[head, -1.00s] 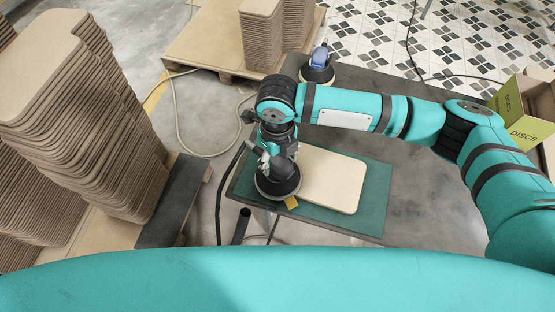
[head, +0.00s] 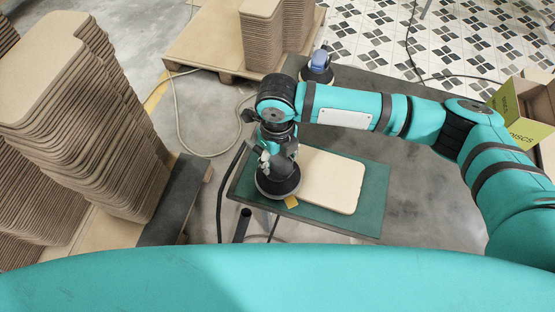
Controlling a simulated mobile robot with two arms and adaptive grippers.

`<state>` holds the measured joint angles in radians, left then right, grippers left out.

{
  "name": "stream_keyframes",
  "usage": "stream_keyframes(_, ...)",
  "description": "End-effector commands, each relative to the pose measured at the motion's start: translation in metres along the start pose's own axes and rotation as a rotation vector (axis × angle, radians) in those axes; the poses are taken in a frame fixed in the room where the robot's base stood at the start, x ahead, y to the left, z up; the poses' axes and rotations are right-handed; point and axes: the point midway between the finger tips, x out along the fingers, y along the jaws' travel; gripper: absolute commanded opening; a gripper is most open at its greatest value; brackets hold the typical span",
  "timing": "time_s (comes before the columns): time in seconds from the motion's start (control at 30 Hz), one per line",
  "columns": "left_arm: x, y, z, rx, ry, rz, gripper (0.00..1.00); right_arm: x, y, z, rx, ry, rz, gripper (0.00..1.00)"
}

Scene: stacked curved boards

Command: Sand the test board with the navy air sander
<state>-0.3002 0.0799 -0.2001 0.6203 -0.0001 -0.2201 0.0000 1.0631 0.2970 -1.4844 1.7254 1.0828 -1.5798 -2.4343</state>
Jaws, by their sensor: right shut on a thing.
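The pale test board (head: 335,183) lies on a green mat (head: 373,203) on the grey table. My right gripper (head: 278,148) is shut on a dark sander (head: 278,185) with a round black pad. The pad is over the board's left end and hides part of it; I cannot tell whether it touches. A second sander (head: 318,64), with a blue body and a dark round pad, stands apart at the table's back edge. The fingertips are largely hidden by my wrist. My left gripper is not in view.
Tall stacks of curved boards (head: 90,130) stand on the left, with another stack (head: 263,35) on a pallet (head: 205,45) behind. A yellow-green box marked DISCS (head: 515,115) is at the right. A dark hose (head: 219,190) hangs left of the table. The table's right side is clear.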

Motion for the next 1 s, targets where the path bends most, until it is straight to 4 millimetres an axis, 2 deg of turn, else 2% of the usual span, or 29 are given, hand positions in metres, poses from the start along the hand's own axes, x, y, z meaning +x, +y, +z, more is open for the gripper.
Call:
stream_keyframes(0.43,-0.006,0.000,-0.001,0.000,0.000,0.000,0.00,-0.008,0.000,0.001,0.000,-0.004,0.000,0.44)
stream_keyframes(1.0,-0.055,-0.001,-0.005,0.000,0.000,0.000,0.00,-0.058,0.000,0.001,0.000,-0.004,0.000,0.44)
